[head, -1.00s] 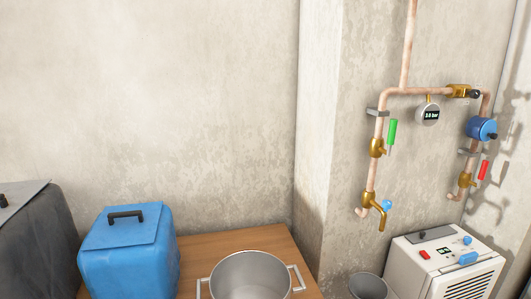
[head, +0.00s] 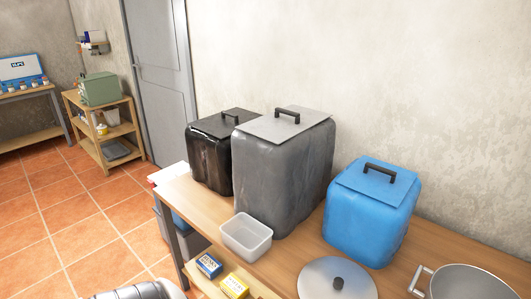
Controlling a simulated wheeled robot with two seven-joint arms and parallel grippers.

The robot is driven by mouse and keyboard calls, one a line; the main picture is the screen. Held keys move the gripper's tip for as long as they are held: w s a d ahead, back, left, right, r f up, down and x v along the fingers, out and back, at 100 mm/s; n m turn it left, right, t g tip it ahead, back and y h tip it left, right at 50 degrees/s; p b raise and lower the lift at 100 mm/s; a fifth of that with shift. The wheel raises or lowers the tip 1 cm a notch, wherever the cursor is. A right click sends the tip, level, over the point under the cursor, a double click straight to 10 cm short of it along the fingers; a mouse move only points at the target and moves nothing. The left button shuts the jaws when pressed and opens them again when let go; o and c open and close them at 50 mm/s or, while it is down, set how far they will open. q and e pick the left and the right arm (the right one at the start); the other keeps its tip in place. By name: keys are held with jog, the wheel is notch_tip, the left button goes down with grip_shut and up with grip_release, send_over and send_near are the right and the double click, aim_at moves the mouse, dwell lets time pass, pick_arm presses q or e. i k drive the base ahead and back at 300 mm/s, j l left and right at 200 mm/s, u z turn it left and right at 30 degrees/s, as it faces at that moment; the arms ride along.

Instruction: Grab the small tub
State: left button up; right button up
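A small translucent white tub (head: 246,237) stands open at the top on the near left part of the wooden table (head: 402,262). It is in front of the large grey canister and looks empty. Neither of my grippers shows in the head view, so I cannot see whether they are open or shut.
A round lid (head: 337,281) and a metal pot (head: 468,282) are at right. Blue (head: 209,265) and yellow (head: 235,286) boxes lie in front, lower. Tiled floor is open at left.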

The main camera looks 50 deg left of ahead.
aim_at(250, 238)
jog(key=u, duration=1.85)
